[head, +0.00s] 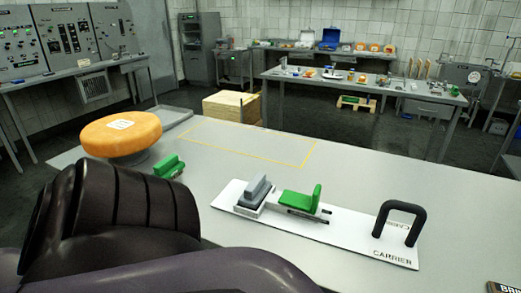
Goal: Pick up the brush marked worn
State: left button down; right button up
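No marking that reads "worn" is legible in the head view. A small green brush-like block (168,167) lies on the table beside the orange cheese wheel (121,133). A white carrier board (345,245) marked "CARRIER" lies at the middle right and has a black handle (402,209) standing on it. On the board are a grey block (256,191) and a green L-shaped piece (300,201); I cannot tell if either is a brush. Dark links of my own arm fill the lower left and hide part of the table. Neither gripper shows.
The cheese wheel rests on a dark round stand. A yellow outlined rectangle (270,155) on the table is empty. Control panels stand at the left, and another cluttered table stands behind.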

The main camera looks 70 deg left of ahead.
aim_at(255, 193)
jog(key=u, duration=2.15)
jog(key=i+j+z, duration=0.1)
jog(key=j, duration=1.2)
jog(key=i+z, duration=0.05)
